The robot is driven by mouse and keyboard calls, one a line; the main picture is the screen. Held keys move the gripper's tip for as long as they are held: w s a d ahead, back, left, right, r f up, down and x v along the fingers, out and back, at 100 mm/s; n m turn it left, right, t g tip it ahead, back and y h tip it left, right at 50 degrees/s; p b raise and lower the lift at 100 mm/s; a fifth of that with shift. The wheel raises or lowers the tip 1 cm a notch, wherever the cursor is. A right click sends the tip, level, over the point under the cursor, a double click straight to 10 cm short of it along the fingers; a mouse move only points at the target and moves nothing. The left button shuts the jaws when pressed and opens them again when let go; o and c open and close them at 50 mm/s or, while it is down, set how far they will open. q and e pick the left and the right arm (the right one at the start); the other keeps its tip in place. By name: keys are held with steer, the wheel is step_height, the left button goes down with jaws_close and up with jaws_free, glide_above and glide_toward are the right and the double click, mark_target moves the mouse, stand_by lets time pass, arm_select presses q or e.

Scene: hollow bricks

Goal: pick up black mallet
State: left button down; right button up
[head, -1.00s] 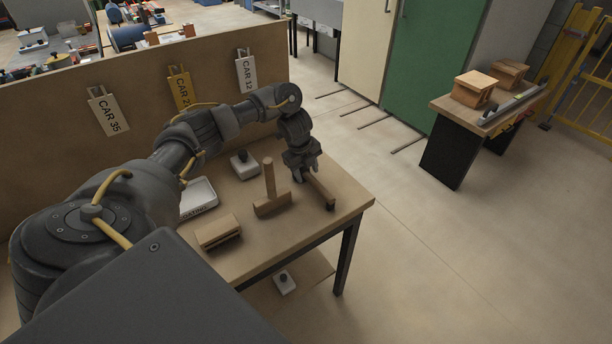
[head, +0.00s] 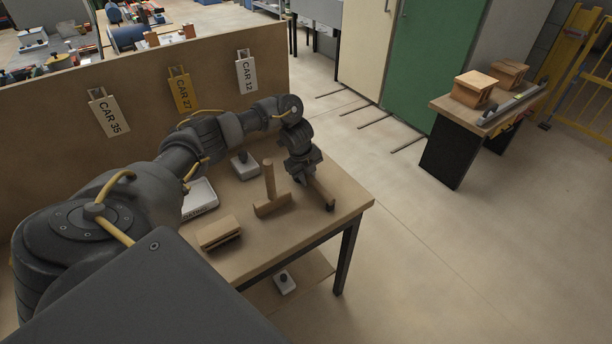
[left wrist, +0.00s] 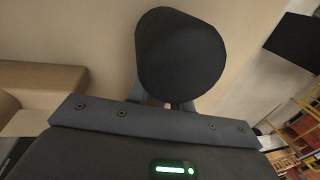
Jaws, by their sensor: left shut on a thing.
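The black mallet (head: 322,195) is at the right end of the workbench, its long head showing brownish with a dark end in the head view. My left gripper (head: 302,179) is above its far end and hides its upper part. In the left wrist view the mallet's dark round end (left wrist: 180,55) sits between the fingers (left wrist: 160,98), close to the camera. The left gripper is shut on the mallet. I cannot tell whether the head is clear of the bench top. My right gripper is in neither view.
A wooden mallet (head: 270,190) stands handle up just left of the gripper. A hollow brick (head: 219,233), a white tray (head: 199,198) and a black-knobbed block (head: 244,165) are also on the workbench (head: 275,240). A board with car tags rises behind.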

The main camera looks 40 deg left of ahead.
arm_select(q)
steer(key=shift+r, duration=0.15)
steer(key=shift+r, duration=0.25)
step_height(320, 180, up, 2)
steer(key=shift+w+r+b, duration=0.1)
steer(key=shift+r+b, duration=0.05)
steer(key=shift+b, duration=0.5)
steer(key=s+d+r+p, duration=0.4)
steer(key=s+d+r, duration=0.3)
steer(key=s+r, duration=0.3)
steer(key=shift+s, duration=1.15)
